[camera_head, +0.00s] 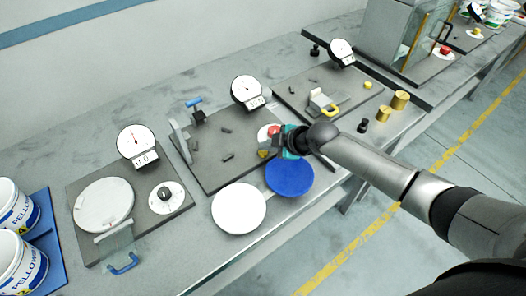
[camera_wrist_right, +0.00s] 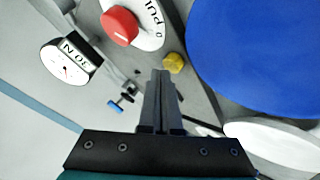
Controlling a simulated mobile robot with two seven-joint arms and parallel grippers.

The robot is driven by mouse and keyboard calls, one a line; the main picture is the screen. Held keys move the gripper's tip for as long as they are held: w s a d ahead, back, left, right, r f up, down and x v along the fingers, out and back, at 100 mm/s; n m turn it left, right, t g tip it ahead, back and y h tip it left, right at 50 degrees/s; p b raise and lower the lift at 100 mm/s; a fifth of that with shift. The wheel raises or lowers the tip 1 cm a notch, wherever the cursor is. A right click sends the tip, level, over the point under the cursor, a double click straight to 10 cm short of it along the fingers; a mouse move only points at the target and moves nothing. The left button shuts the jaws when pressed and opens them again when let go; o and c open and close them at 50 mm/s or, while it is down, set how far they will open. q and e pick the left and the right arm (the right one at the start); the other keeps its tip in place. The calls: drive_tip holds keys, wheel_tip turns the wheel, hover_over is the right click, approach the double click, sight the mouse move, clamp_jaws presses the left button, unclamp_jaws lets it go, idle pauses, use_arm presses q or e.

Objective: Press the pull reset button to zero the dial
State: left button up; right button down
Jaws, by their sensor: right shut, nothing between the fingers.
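A pull station's plate carries a red knob (camera_head: 273,130) on a white disc.
A blue disc (camera_head: 290,178) and a white disc (camera_head: 239,208) lie at the bench's front edge, close to my gripper. Other dial stations stand left (camera_head: 136,141) and right (camera_head: 342,51). Brass weights (camera_head: 399,100) stand at the right. A blue-handled clamp (camera_head: 195,103) is behind.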

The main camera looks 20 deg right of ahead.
drive_tip(key=shift+f+b, duration=0.4)
drive_tip(key=shift+f, duration=0.15)
idle(0.7)
idle(0.3)
drive_tip(key=shift+r+p, duration=0.9)
drive_tip(key=shift+r, duration=0.05)
wheel_tip(320, 180, up, 5)
drive_tip(key=p, duration=0.4)
